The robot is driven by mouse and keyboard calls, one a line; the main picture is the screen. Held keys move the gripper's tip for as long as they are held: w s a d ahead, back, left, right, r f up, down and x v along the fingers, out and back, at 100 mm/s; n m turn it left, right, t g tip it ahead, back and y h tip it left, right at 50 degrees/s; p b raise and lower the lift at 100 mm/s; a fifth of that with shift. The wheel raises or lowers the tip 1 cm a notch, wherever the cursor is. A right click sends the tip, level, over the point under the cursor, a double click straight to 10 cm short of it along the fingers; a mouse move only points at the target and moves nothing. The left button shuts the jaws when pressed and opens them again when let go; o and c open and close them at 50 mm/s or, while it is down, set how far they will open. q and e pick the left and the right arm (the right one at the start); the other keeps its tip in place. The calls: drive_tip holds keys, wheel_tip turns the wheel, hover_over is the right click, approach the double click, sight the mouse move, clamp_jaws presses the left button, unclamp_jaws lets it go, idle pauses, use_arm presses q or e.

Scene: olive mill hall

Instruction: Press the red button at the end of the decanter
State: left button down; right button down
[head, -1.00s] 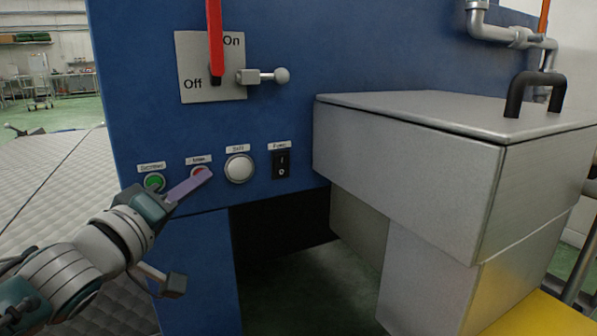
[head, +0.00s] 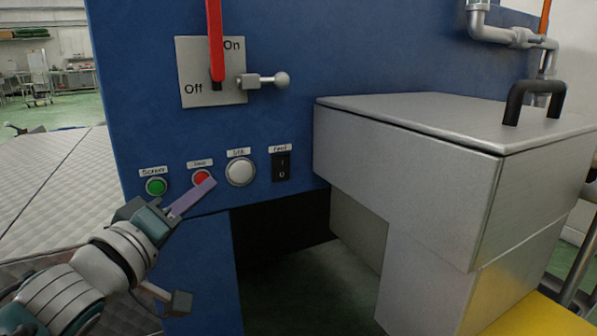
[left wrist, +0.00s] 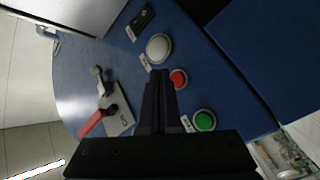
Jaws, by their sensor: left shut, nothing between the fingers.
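The red button (head: 202,177) is on the blue panel of the decanter (head: 330,50), between a green button (head: 156,186) and a white button (head: 240,171). My left gripper (head: 207,186) is shut and empty. Its purple-grey fingertips overlap the lower right edge of the red button in the head view; I cannot tell whether they touch it. In the left wrist view the red button (left wrist: 179,78) shows just right of the dark fingers (left wrist: 160,76), with the green button (left wrist: 204,120) below it. My right gripper is not in view.
A black rocker switch (head: 281,167) is right of the white button. A red lever (head: 215,45) on a grey On/Off plate is above. A grey metal box (head: 410,165) with a black handle juts out at right. Below the panel is a dark opening.

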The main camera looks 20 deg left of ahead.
use_arm(q)
drive_tip(key=shift+s+d+p, duration=0.75)
drive_tip(key=shift+s+d, duration=0.6)
drive_tip(key=shift+d, duration=0.2)
drive_tip(key=s+r+m+g+y+p, duration=0.1)
drive_tip(key=s+r+m+g+p, duration=0.35)
drive_tip(key=r+p, duration=0.9)
drive_tip(key=s+d+r+m+g+h+p, duration=0.1)
drive_tip(key=s+d+r+m+g+p, duration=0.3)
drive_tip(key=s+p, duration=0.3)
drive_tip(key=s+d+r+m+g+h+p, duration=0.1)
drive_tip(key=s+d+r+m+g+p, duration=0.15)
drive_tip(key=s+r+p, duration=0.35)
drive_tip(key=s+d+r+m+g+h+p, duration=0.1)
drive_tip(key=s+d+r+m+g+p, duration=0.2)
drive_tip(key=s+p, duration=0.55)
wheel_tip(320, 180, up, 37)
drive_tip(key=w+n+g+p, duration=0.1)
drive_tip(key=p, duration=3.4)
drive_tip(key=shift+a+f+p, duration=0.15)
drive_tip(key=shift+p, duration=0.2)
drive_tip(key=shift+w, duration=0.1)
